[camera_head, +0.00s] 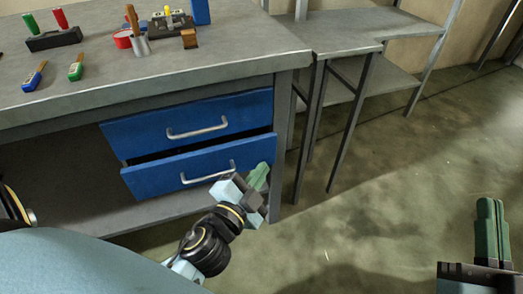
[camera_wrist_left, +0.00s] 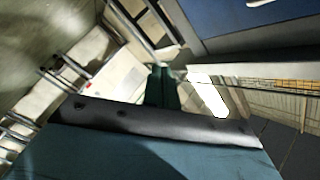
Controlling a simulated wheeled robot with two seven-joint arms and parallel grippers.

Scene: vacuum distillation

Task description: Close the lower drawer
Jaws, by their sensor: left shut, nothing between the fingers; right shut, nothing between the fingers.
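The lower drawer (camera_head: 160,177) has a blue front and a silver bar handle (camera_head: 208,172). It stands a little out from the bench, with a dark gap along its top edge. The upper drawer (camera_head: 150,131) above it looks shut. My left gripper (camera_head: 259,177) is at the right end of the lower drawer's front, its green fingers closed and empty; I cannot tell if they touch it. The fingers also show in the left wrist view (camera_wrist_left: 162,88), beside a blue drawer front (camera_wrist_left: 225,16). My right gripper (camera_head: 490,230) is closed and empty, away over the floor.
The grey bench top (camera_head: 190,68) holds screwdrivers, a red tape roll (camera_head: 123,39), a metal cup (camera_head: 140,46) and a black rack (camera_head: 54,39). A metal side table (camera_head: 335,32) stands right of the bench. The floor (camera_head: 370,200) at right is clear.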

